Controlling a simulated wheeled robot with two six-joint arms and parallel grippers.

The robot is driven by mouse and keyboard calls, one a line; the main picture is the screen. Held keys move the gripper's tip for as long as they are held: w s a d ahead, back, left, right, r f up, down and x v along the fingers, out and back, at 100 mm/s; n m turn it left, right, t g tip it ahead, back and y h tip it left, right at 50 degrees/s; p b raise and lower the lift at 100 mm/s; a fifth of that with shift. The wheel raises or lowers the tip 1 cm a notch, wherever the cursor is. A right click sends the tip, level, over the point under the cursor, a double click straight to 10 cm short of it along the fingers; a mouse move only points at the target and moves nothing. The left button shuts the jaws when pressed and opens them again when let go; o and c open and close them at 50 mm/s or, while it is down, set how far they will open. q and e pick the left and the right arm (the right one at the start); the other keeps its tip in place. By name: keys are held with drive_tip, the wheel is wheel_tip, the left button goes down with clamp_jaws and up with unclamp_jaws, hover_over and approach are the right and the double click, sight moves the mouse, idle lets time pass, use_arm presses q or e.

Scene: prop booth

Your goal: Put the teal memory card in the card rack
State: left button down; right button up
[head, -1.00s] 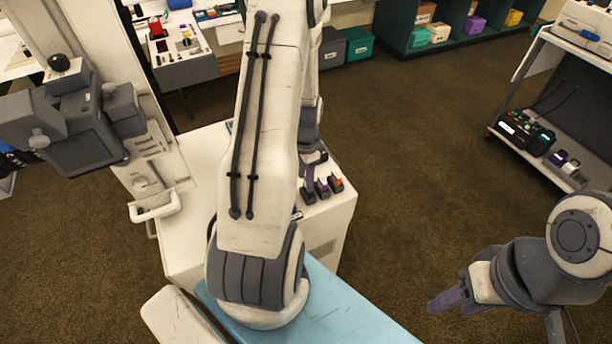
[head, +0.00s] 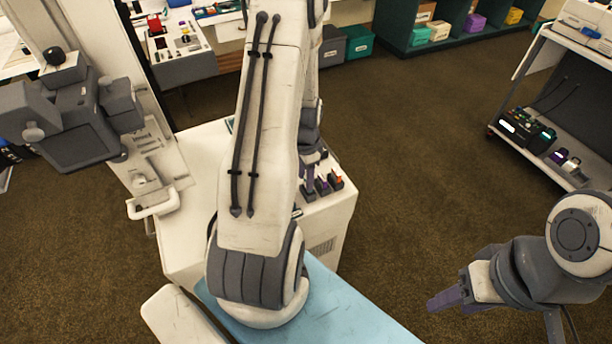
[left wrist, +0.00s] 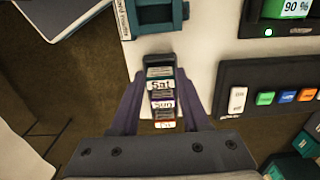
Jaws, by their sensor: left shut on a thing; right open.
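In the left wrist view, the purple fingers of my left gripper (left wrist: 160,88) close around a dark card with a teal band and a "Sat" label (left wrist: 161,82). It appears to be the teal memory card, at the far end of a row. Cards with purple "Sun" (left wrist: 162,103) and orange (left wrist: 165,125) labels follow it. Whether its base is clear of the surface is hidden. A teal slotted holder (left wrist: 158,12), possibly the card rack, stands just beyond. In the head view, my left gripper (head: 308,177) points down at the row, partly behind my arm. My right gripper (head: 432,304) is open and empty.
The row stands on a white cabinet (head: 335,222). In the left wrist view, a dark panel with coloured buttons (left wrist: 275,92) lies to the right. A grey machine head (head: 75,115) stands left of the cabinet. A shelf cart (head: 508,112) is at the right, with open carpet between.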

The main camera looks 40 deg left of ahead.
use_arm(q)
drive_tip(key=shift+f, duration=0.3)
idle(0.4)
drive_tip(key=shift+f+b, duration=0.4)
drive_tip(key=shift+f, duration=0.1)
drive_tip(key=shift+c, duration=1.5)
unclamp_jaws()
drive_tip(key=shift+r, duration=0.1)
drive_tip(key=shift+r+p, duration=3.15)
drive_tip(key=shift+r, duration=0.35)
